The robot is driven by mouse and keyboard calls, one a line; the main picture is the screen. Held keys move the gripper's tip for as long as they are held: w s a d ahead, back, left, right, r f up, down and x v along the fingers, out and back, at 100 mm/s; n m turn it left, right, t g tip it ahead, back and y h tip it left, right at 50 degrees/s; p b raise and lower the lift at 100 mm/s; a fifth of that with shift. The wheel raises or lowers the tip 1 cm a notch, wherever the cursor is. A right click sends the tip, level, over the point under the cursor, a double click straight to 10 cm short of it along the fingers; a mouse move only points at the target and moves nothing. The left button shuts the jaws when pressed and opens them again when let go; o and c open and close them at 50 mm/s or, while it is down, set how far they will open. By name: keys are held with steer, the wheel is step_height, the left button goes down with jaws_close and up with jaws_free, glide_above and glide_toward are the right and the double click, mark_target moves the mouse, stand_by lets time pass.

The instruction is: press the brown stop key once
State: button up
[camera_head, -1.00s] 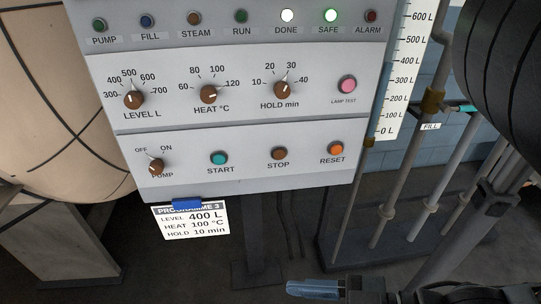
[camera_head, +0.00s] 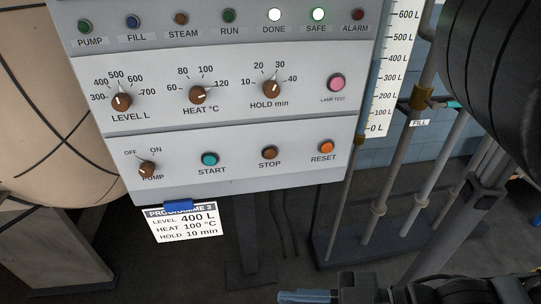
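The brown STOP key (camera_head: 270,152) is a small round button on the lower section of the grey control panel (camera_head: 240,183). It sits between the teal START key (camera_head: 209,159) and the orange RESET key (camera_head: 326,147). My gripper (camera_head: 300,297) shows only in part at the bottom edge, as a bluish finger below and in front of the panel. It is well apart from the STOP key and touches nothing that I can see. Whether its fingers are open or shut is hidden by the frame edge.
DONE (camera_head: 275,15) and SAFE (camera_head: 318,14) lamps are lit. The PUMP switch (camera_head: 147,169) and three dials sit on the panel. A programme card (camera_head: 181,223) hangs below. Pipes (camera_head: 381,185) and a level scale (camera_head: 390,75) stand to the right. A large tan vessel (camera_head: 40,100) is at left.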

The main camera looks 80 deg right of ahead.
jaws_close()
stand_by(1.2)
